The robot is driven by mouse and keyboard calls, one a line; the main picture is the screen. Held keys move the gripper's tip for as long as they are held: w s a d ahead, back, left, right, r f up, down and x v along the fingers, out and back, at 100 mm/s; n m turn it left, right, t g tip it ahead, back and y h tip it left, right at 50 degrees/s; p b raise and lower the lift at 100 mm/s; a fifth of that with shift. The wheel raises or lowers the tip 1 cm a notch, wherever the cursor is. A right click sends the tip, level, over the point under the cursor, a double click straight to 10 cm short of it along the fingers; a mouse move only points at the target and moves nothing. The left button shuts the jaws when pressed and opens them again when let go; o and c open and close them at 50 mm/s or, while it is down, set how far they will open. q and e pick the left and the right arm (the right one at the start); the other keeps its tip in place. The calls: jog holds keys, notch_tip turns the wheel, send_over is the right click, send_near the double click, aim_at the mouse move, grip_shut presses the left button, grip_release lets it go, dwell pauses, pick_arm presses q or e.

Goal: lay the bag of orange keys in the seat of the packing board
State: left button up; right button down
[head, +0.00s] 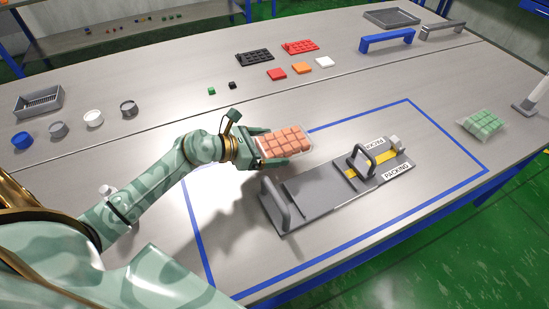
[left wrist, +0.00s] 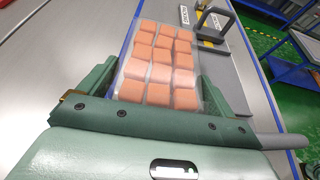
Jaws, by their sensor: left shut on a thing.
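The clear bag of orange keys (head: 284,142) is held in my left gripper (head: 277,160), which is shut on it. In the head view the bag is above the table, just behind and left of the packing board (head: 318,197). The left wrist view shows the bag (left wrist: 160,62) reaching out between the two fingers (left wrist: 160,90), its keys in rows. The board is grey, with a handle at its left end, a bare dark flat area in its middle and a yellow strip with a second handle toward its right. My right gripper is not in view.
A blue taped outline (head: 447,138) surrounds the board on the table. A bag of green keys (head: 482,124) lies to the right. Blue (head: 386,39) and grey handles, black and red key trays (head: 300,47), small caps and a grey bin (head: 39,102) stand farther back.

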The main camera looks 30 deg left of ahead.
pick_arm(q)
jog(key=shift+w+a+f, duration=0.1)
jog(key=shift+w+f, duration=0.55)
jog(key=shift+f, duration=0.15)
jog(key=shift+w+f+b, duration=0.2)
jog(key=shift+f+b, duration=0.4)
jog(key=shift+f, duration=0.35)
jog(key=shift+w+f+b, duration=0.15)
jog(key=shift+f+b, duration=0.45)
jog(key=shift+f, duration=0.35)
jog(key=shift+f, duration=0.15)
jog(key=o, duration=0.8)
